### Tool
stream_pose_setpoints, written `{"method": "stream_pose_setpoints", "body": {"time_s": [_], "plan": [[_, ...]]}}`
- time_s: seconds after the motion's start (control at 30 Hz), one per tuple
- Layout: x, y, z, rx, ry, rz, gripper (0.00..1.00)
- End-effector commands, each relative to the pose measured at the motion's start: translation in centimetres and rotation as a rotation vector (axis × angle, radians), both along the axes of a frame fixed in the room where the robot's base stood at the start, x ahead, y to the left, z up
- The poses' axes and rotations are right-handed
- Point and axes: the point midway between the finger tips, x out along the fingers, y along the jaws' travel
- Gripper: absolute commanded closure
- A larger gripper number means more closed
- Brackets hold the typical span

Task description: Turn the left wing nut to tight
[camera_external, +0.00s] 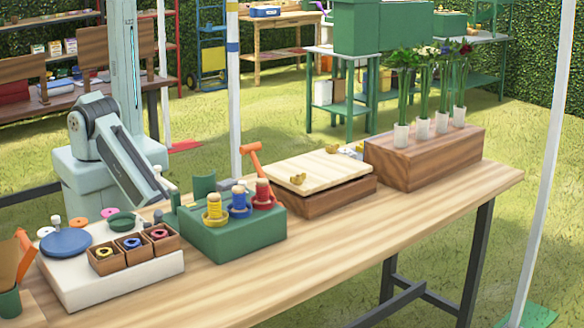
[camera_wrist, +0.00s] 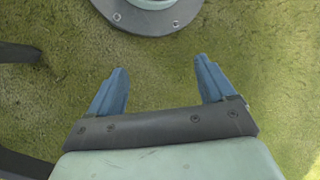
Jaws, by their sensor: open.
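A flower press with a pale wooden top board (camera_external: 322,168) and a dark wooden base (camera_external: 335,196) stands on the table in the external view. A brass wing nut (camera_external: 298,180) sits at the left front of the board. Another brass wing nut (camera_external: 332,149) sits at its back edge, farther right. How tight either one is, I cannot tell. My gripper (camera_wrist: 160,88) shows two blue fingers spread apart with nothing between them, above grass in the wrist view. In the external view my arm hangs down behind the table, left of the press, and the fingertips cannot be made out clearly.
A green block (camera_external: 232,238) with thread spools and an orange hammer-like tool (camera_external: 252,158) stand left of the press. A wooden block (camera_external: 425,165) with flower vials stands to its right. A white board (camera_external: 120,285) with small boxes lies at left. The table's front strip is clear.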

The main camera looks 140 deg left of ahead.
Motion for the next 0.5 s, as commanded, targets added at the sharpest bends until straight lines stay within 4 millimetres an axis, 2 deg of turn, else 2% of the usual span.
{"method": "stream_pose_setpoints", "body": {"time_s": [0.03,0.23,0.5], "plan": [[0.7,1.7,-0.2,0.032,-0.002,0.062,0.17],[2.0,7.8,0.0,0.172,0.001,0.315,0.17],[2.1,16.5,0.8,0.355,0.017,0.641,0.17]]}}
